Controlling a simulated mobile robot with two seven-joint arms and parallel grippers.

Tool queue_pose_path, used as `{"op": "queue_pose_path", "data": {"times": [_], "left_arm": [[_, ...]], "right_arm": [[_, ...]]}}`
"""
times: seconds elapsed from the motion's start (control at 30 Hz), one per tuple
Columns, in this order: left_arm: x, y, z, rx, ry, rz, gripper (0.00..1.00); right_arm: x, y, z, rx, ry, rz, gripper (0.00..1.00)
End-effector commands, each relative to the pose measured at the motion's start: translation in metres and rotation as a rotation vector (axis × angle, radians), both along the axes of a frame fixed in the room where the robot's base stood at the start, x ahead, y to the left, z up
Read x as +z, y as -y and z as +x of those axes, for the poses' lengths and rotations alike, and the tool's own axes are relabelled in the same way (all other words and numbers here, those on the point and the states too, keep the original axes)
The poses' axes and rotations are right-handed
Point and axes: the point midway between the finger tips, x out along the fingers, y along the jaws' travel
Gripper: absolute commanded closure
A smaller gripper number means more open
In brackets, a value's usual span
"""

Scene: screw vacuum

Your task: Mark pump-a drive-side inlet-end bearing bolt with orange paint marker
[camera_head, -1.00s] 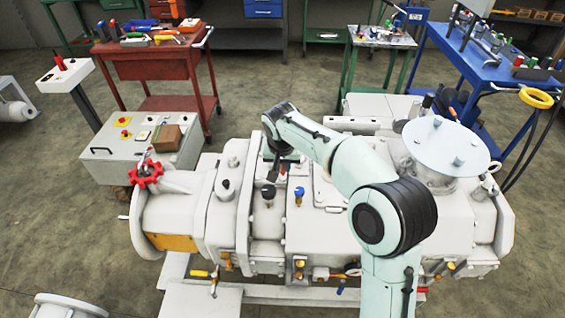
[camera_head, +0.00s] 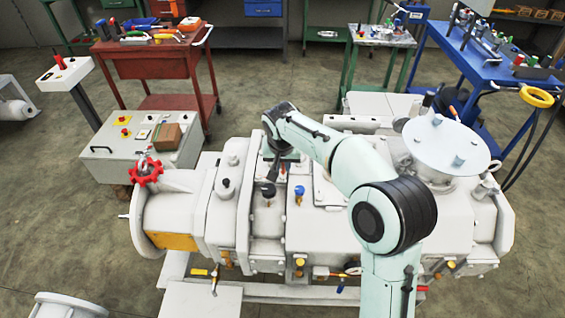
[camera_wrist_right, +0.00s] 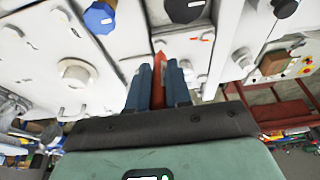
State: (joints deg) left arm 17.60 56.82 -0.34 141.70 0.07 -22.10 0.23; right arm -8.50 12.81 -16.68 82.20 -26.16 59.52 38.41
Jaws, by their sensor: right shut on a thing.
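The white pump (camera_head: 325,230) fills the middle of the head view. My right arm reaches over it, and my right gripper (camera_head: 272,172) is low over its top, left of centre. In the right wrist view my right gripper (camera_wrist_right: 158,82) is shut on a red-orange marker (camera_wrist_right: 158,68). The marker stands between the dark fingers, its tip pointing at the white casing. I cannot tell whether the tip touches it. Small orange marks (camera_wrist_right: 206,37) show on the casing right of the tip. I cannot pick out the inlet-end bearing bolt for certain. My left gripper is not in view.
A blue knob (camera_wrist_right: 99,17) and a black knob (camera_wrist_right: 185,8) stand close to the marker. A red handwheel (camera_head: 146,172) is at the pump's left end. A grey control box (camera_head: 140,155), a red cart (camera_head: 155,65) and a blue bench (camera_head: 485,75) stand behind.

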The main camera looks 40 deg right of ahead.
Motion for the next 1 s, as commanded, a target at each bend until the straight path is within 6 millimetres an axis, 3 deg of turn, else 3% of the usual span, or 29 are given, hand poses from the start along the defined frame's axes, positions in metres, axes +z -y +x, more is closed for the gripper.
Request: {"op": "queue_pose_path", "data": {"times": [1.0], "left_arm": [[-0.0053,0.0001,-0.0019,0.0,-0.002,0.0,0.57]], "right_arm": [[-0.0081,0.0,-0.0001,0.0,-0.001,0.001,1.0]]}}
